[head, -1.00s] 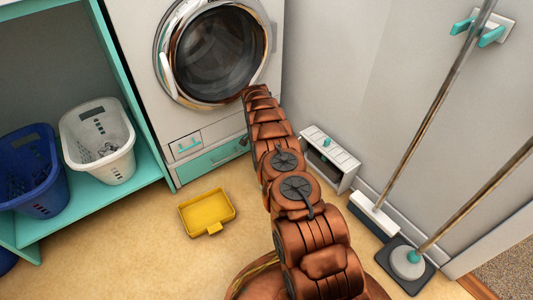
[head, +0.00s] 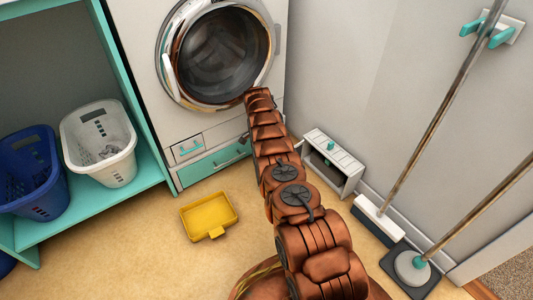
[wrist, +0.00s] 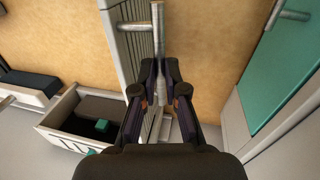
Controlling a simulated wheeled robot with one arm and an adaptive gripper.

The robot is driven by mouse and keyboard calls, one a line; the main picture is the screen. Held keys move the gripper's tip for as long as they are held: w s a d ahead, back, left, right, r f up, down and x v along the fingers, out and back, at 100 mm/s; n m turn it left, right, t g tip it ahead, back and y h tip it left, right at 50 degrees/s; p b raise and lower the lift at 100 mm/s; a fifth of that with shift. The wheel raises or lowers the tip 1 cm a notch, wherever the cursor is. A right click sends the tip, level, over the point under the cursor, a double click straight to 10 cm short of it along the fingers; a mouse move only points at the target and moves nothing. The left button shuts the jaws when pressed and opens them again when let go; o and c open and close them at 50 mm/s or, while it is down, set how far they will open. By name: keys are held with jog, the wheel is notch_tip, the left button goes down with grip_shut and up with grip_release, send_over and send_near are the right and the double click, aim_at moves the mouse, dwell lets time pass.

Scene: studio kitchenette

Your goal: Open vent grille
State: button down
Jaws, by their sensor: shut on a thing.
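In the wrist view, my gripper (wrist: 161,82) is shut on the metal bar handle (wrist: 158,45) of the vent grille. The vent grille (wrist: 128,45) is a grey slatted panel just left of the handle, and tan floor shows on both sides of it. A short post joins the handle to the panel. The lower part of the grille is hidden behind my fingers.
A small white box unit (head: 333,163) stands right of my arm; it shows in the wrist view (wrist: 62,112). The washing machine's teal drawer (head: 213,162) is to the left. A yellow tray (head: 208,214) lies on the floor.

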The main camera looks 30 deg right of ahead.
jog(key=shift+w+d+f, duration=0.1)
dwell(0.4)
dwell(0.3)
jog(key=c, duration=1.2)
grip_release()
notch_tip(320, 180, up, 10)
